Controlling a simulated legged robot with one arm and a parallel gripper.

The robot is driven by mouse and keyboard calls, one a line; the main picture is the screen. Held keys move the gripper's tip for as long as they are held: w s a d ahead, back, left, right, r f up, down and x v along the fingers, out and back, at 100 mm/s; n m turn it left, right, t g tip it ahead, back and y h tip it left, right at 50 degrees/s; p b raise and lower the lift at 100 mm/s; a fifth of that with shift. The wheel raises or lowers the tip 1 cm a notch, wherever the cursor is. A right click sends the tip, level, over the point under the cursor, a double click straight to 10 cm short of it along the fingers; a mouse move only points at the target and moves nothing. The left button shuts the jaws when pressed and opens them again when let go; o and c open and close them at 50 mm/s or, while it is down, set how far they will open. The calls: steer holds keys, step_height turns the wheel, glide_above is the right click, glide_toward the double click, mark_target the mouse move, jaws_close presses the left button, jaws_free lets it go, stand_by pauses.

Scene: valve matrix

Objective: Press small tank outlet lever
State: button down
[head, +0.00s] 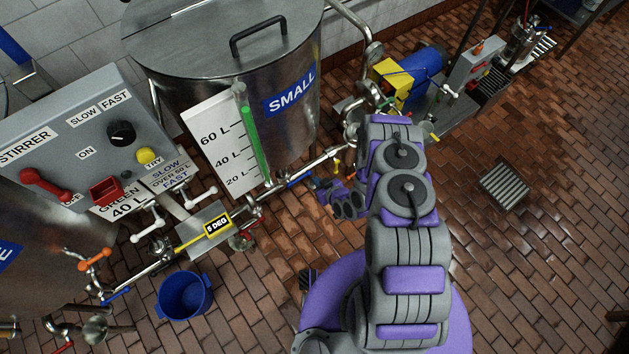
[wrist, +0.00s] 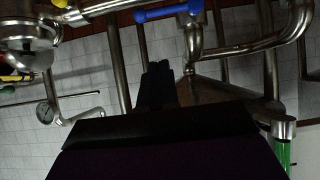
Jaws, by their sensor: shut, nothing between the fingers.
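The small tank (head: 230,85) is a steel cylinder with a blue SMALL label in the head view. A blue lever (head: 300,175) sits on the pipe low beside it, near the green level gauge (head: 250,135). In the wrist view a blue lever (wrist: 168,14) lies across a steel valve at the top; I cannot tell for certain that it is the same one. My gripper (wrist: 160,68) is shut and empty, its dark fingertips showing below that lever in the picture and apart from it.
Steel pipes (wrist: 270,45) surround the lever in the wrist view. The head view shows a stirrer control box (head: 100,140), a red valve handle (head: 242,241), a blue bucket (head: 185,296) and a blue motor (head: 418,70). Brick floor is clear at the right around a drain grate (head: 504,187).

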steer(key=b, duration=0.2)
glide_above(301, 178)
steer(key=s+d, duration=0.2)
steer(key=d, duration=0.1)
step_height(301, 178, down, 5)
steer(key=f, duration=0.1)
steer(key=f+b, duration=0.1)
steer(key=w+f, duration=0.1)
steer(key=shift+w+a+f+b, duration=0.1)
steer(key=shift+a+f+b, duration=0.2)
steer(key=shift+a+f, duration=0.05)
